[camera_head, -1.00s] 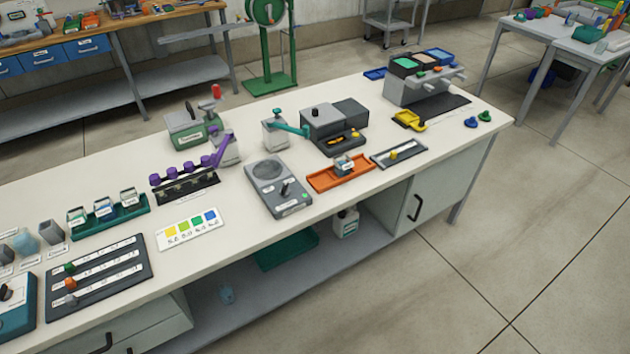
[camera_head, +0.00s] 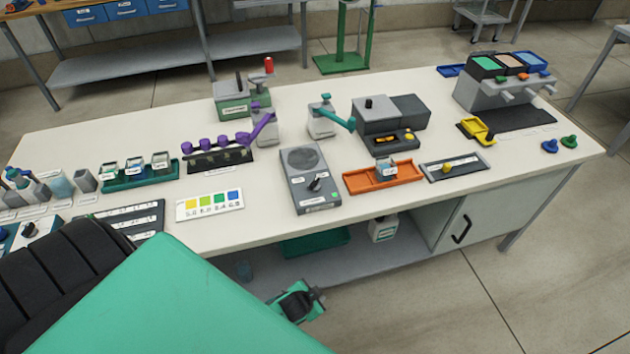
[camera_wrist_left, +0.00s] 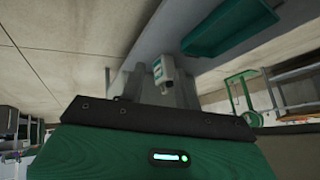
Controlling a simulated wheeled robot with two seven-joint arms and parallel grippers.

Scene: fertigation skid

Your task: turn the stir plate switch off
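The stir plate (camera_head: 309,184) is a grey box near the front edge of the bench, with a round disc at its back. A dark rotary switch (camera_head: 316,184) with a pale pointer mark sits on its front half, and a small green light shows at its front right corner. My left gripper (camera_head: 308,303) is below and in front of the bench top, beneath the stir plate and apart from it. The left wrist view shows the gripper's dark mount, facing the lower shelf. My right gripper is out of view.
An orange tray (camera_head: 355,181) lies right of the stir plate and a colour chart card (camera_head: 210,204) lies left. A purple-handled dispenser (camera_head: 264,125) stands behind left. Below is a shelf (camera_head: 345,264) with a white bottle (camera_head: 383,229) and green bin (camera_head: 315,243). The bench edge lies above my gripper.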

